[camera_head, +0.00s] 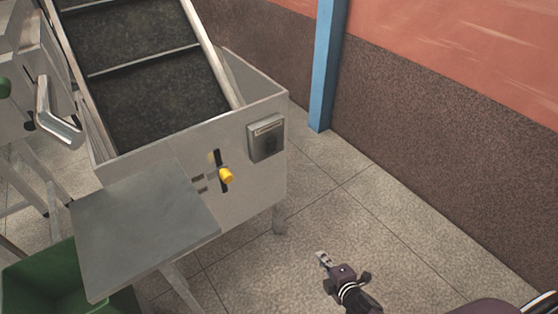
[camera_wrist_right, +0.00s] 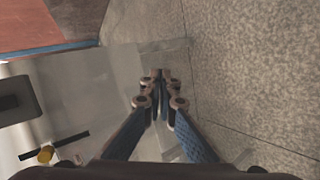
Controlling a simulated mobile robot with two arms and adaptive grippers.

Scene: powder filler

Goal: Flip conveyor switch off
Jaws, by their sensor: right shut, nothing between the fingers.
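The conveyor switch has a yellow knob (camera_head: 226,175) on a dark vertical slot, on the front panel of the conveyor housing (camera_head: 262,185). The knob also shows at the lower left of the right wrist view (camera_wrist_right: 46,154), beside its dark slot. A grey box with a dark face (camera_head: 266,138) sits on the panel up and to the right of the knob. My right gripper (camera_head: 322,258) is in front of the panel, right of and below the knob in the head view, apart from it. In the wrist view its fingers (camera_wrist_right: 158,84) are together and empty. My left gripper is not in view.
A flat grey metal plate (camera_head: 145,228) juts out left of the knob. A green bin (camera_head: 45,285) stands below it. The inclined dark conveyor belt (camera_head: 150,90) rises behind. A blue post (camera_head: 327,70) and a wall are at the right. The floor (camera_head: 390,220) there is clear.

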